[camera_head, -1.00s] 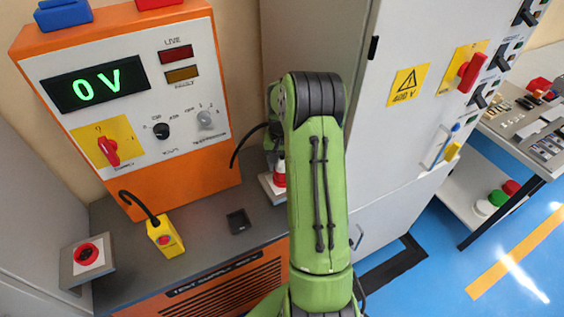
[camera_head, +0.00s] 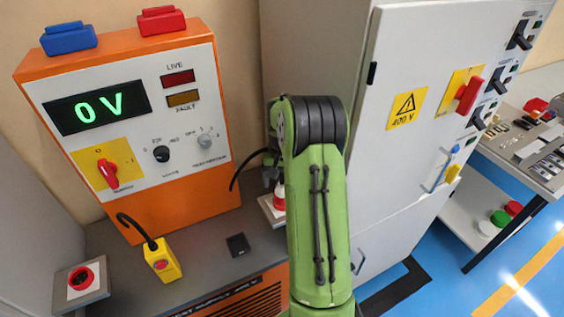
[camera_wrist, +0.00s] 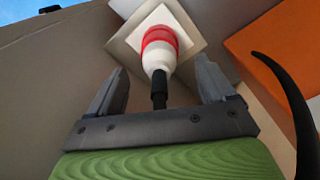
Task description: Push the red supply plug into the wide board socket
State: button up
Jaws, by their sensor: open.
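The red supply plug (camera_wrist: 160,45) shows a red collar and a white body with a black neck. It stands at a pale square socket plate (camera_wrist: 118,42); how deep it sits in the socket I cannot tell. In the head view the plug's red part (camera_head: 279,199) and the plate's edge (camera_head: 268,211) show beside my arm, which hides the rest. My gripper (camera_wrist: 160,68) is open, with one finger on each side of the plug's narrow end. Gaps show between fingers and plug. In the head view my gripper (camera_head: 271,176) is mostly hidden behind my arm.
The orange test supply (camera_head: 120,130) reads 0 V. A black cable (camera_head: 245,166) runs from it toward my gripper and curves past at right in the wrist view. A yellow box (camera_head: 162,262) and a small black block (camera_head: 238,245) stand on the bench. A grey cabinet (camera_head: 400,150) rises at right.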

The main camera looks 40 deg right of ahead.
notch_tip(320, 180, up, 12)
jog(key=p, duration=0.1)
jog(key=shift+r, duration=0.2)
jog(key=shift+s+a, duration=0.1)
jog(key=s+a+r+n+t+h, duration=0.1)
jog(key=s+a+r+n, duration=0.15)
jog(key=a+r, duration=0.4)
jog(key=s+a+r+n+t, duration=0.1)
jog(key=s+a+r+n, duration=0.2)
jog(key=a, duration=0.7)
jog(key=s+a+f+n+t, duration=0.1)
jog(key=s+a+n, duration=0.1)
jog(key=s+a, duration=0.2)
jog(key=s+a+f+n+t+y, duration=0.1)
jog(key=s+a, duration=0.4)
jog(key=s, duration=0.5)
jog(key=shift+s+a+f+n+t, duration=0.15)
jog(key=shift+a+f+n+t, duration=0.1)
jog(key=shift+f+n+t, duration=0.35)
